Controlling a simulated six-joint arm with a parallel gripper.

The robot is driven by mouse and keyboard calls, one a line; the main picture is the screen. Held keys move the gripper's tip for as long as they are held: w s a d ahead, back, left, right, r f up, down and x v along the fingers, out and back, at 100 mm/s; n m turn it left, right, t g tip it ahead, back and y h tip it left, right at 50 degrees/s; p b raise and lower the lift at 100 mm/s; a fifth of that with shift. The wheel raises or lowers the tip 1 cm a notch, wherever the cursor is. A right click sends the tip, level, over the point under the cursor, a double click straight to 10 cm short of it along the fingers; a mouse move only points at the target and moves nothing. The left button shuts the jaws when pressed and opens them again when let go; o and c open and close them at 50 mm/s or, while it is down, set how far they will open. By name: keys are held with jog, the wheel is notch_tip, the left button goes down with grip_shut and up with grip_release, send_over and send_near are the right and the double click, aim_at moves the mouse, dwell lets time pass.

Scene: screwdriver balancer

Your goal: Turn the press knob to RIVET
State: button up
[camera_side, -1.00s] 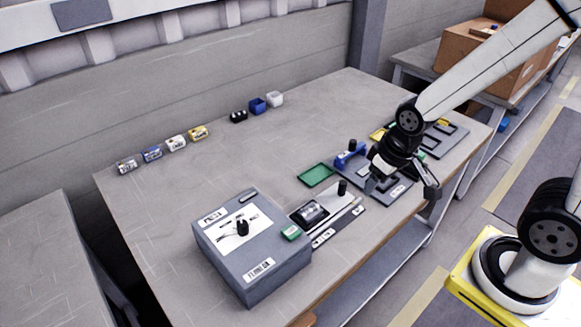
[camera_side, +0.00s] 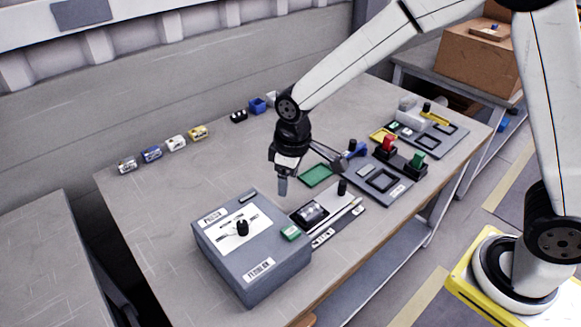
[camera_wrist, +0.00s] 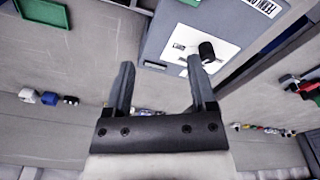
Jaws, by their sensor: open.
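The press is a grey box (camera_side: 265,275) at the front left of the table in the side view. Its black knob (camera_side: 242,228) stands on a white label plate on its top face; the lettering is too small to read. The knob also shows in the wrist view (camera_wrist: 207,50), beyond the right fingertip. My gripper (camera_side: 283,188) hangs behind and to the right of the press, above the table and apart from the knob. In the wrist view its two fingers (camera_wrist: 157,70) are spread with nothing between them.
A green button (camera_side: 291,233) sits on the press's right edge. A green tray (camera_side: 315,176), a blue clamp (camera_side: 350,155) and dark fixture plates (camera_side: 382,181) lie to the right. Small labelled blocks (camera_side: 176,143) line the back. The table's left middle is clear.

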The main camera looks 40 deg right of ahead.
aim_at(242, 223)
jog(key=w+a+n, duration=0.1)
jog(key=a, duration=0.2)
jog(key=w+a+f+n, duration=0.1)
jog(key=a, duration=0.3)
jog(key=w+a+f+n+g, duration=0.1)
jog(key=a, duration=0.2)
jog(key=shift+w+a+f, duration=0.15)
jog(key=shift+w+f, duration=0.1)
jog(key=shift+w, duration=0.1)
jog(key=shift+f, duration=0.15)
jog(key=shift+f, duration=3.75)
grip_shut()
